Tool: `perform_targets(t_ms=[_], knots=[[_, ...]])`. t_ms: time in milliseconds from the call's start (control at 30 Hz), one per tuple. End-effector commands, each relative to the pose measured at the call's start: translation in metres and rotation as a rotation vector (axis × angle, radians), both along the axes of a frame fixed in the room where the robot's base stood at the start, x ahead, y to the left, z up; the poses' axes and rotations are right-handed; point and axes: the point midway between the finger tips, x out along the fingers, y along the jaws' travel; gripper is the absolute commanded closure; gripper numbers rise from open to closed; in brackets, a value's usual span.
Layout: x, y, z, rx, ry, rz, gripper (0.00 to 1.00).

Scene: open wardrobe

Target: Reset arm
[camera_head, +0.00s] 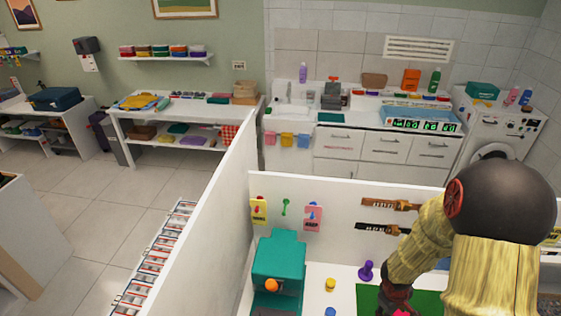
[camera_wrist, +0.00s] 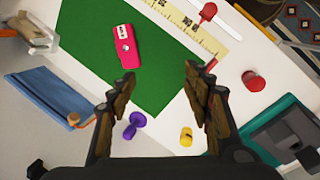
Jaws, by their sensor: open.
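My gripper (camera_wrist: 157,90) shows in the wrist view with its two fingers wide apart and nothing between them. It is above a white work surface with a green mat (camera_wrist: 95,40). A pink-red case (camera_wrist: 125,47) with a white label lies on the mat. In the head view my arm comes in at the lower right, over the edge of the green mat (camera_head: 370,297); my fingers are mostly hidden there.
A purple knobbed piece (camera_wrist: 134,124), a yellow piece (camera_wrist: 186,136) and a red piece (camera_wrist: 253,81) stand near the mat. A teal machine (camera_head: 279,262) is at the left. White partitions (camera_head: 330,192) border the surface. A blue cloth (camera_wrist: 45,100) lies beyond the mat.

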Motion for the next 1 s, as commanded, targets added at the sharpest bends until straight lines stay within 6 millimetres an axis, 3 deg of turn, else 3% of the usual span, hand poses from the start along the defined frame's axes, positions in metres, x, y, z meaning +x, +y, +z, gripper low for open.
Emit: perform_targets(t_ms=[167, 367, 600, 1000], knots=[[-0.02, -0.001, 0.038, -0.052, -0.004, -0.17, 0.5], [-0.046, 0.02, 0.072, -0.034, -0.022, -0.321, 0.5], [-0.074, 0.062, 0.099, 0.055, -0.072, -0.445, 0.5], [-0.107, 0.135, 0.124, 0.269, -0.248, -0.512, 0.5]])
